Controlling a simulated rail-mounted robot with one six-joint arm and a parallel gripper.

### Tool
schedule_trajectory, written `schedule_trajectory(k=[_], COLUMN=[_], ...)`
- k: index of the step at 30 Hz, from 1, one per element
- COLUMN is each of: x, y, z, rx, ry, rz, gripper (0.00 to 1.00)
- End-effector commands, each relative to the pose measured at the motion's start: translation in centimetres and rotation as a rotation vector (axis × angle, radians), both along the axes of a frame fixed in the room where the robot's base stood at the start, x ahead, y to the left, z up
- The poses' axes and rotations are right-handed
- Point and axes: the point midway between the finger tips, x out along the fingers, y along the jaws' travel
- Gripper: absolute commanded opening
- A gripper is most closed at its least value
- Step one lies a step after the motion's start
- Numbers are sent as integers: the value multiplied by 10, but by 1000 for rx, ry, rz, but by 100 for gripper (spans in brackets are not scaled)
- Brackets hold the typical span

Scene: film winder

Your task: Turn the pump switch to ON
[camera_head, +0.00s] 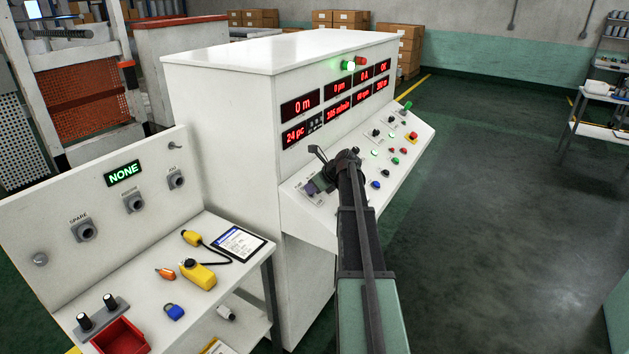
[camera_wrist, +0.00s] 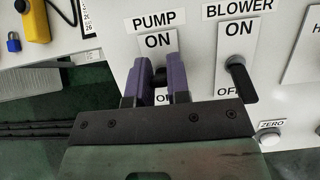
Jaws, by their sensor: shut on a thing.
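The pump switch (camera_wrist: 160,77) is a dark knob on a white plate (camera_wrist: 158,56) labelled PUMP, with ON above it in the wrist view. The lower label is mostly covered by my gripper (camera_wrist: 162,68). My gripper's two purple fingers stand on either side of the knob and are shut on it. Most of the knob is hidden between them, so I cannot tell which way it points. In the head view my gripper (camera_head: 316,186) is at the left end of the sloped control panel (camera_head: 322,214), and the pump switch cannot be made out.
The blower switch (camera_wrist: 239,76) is close on the right, its handle towards OFF, with a ZERO button (camera_wrist: 270,138) below. Further panel knobs and buttons lie to the right. A side bench (camera_head: 150,318) with a yellow pendant (camera_head: 197,274) and red tray (camera_head: 120,338) stands left.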

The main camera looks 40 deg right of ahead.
Motion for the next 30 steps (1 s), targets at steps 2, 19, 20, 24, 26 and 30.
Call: schedule_trajectory(k=[2, 19, 20, 24, 26, 30], x=[2, 4, 4, 4, 4, 4], y=[1, 1, 1, 1, 1, 1], z=[3, 1, 1, 1, 1, 1], rx=[-12, -35, -35, -34, -35, -34], ry=[30, 91, 91, 90, 91, 91], rz=[2, 1, 1, 1, 1, 1], gripper=[0, 0, 0, 28, 37, 43])
